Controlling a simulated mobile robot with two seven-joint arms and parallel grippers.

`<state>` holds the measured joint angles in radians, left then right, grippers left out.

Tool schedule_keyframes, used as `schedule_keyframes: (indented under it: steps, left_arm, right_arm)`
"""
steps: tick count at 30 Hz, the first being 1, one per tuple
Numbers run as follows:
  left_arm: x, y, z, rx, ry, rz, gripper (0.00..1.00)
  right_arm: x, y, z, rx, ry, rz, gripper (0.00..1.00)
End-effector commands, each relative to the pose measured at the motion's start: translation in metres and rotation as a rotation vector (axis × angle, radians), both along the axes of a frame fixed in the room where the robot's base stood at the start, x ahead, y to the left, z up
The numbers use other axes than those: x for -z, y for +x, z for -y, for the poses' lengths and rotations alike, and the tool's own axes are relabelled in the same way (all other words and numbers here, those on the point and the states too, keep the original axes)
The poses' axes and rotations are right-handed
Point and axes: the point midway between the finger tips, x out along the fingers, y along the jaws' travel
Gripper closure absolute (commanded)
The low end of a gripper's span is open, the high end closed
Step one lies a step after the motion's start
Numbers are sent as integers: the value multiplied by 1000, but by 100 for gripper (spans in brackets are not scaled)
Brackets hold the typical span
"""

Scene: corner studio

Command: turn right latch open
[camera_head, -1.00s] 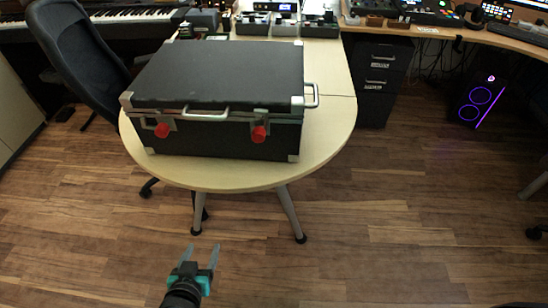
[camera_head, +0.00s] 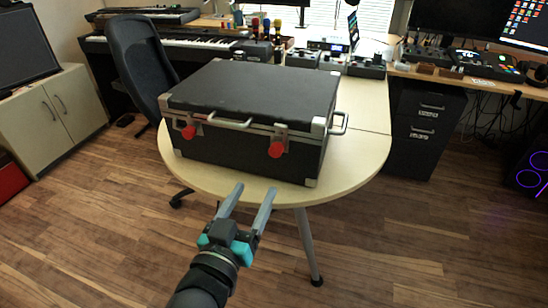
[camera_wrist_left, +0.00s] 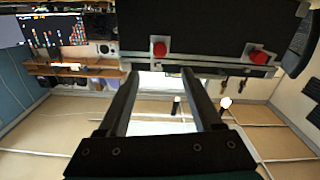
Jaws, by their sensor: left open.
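A black case (camera_head: 245,105) with metal corners sits closed on the pale table. Its front has two latches with red knobs: the right latch (camera_head: 276,149) and the left latch (camera_head: 188,132). My left gripper (camera_head: 255,188) is open and empty, in front of the case and apart from it. Its fingers point toward the case front. In the left wrist view, which looks upside down, the right latch (camera_wrist_left: 159,48) shows just beyond the gap between the open fingers (camera_wrist_left: 159,75), and the left latch (camera_wrist_left: 258,56) is off to the right. My right gripper is not seen.
The rounded pale table (camera_head: 367,150) has a bare strip in front of the case. A black chair (camera_head: 145,60) stands close on the left. A drawer unit (camera_head: 425,130) is on the right. The floor in front is clear.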

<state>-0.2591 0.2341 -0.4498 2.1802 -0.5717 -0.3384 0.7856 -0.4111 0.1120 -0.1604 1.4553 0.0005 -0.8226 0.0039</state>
Motion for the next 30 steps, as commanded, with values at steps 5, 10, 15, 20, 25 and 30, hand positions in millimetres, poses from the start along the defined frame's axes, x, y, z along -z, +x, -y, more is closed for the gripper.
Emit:
schedule_keyframes:
  steps: [5,10,15,20,25,30]
  left_arm:
    - [0,22,7,0,1,2,33]
    - [1,43,14,0,1,0,33]
    - [1,64,21,0,2,1,33]
    - [2,84,28,1,1,0,33]
    - [2,102,33,0,-1,-1,33]
    - [2,112,37,0,1,-3,33]
  right_arm:
    - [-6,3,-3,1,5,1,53]
    - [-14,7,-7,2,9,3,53]
    - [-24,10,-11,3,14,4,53]
    - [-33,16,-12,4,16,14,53]
    - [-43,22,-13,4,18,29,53]
    - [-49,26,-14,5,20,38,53]
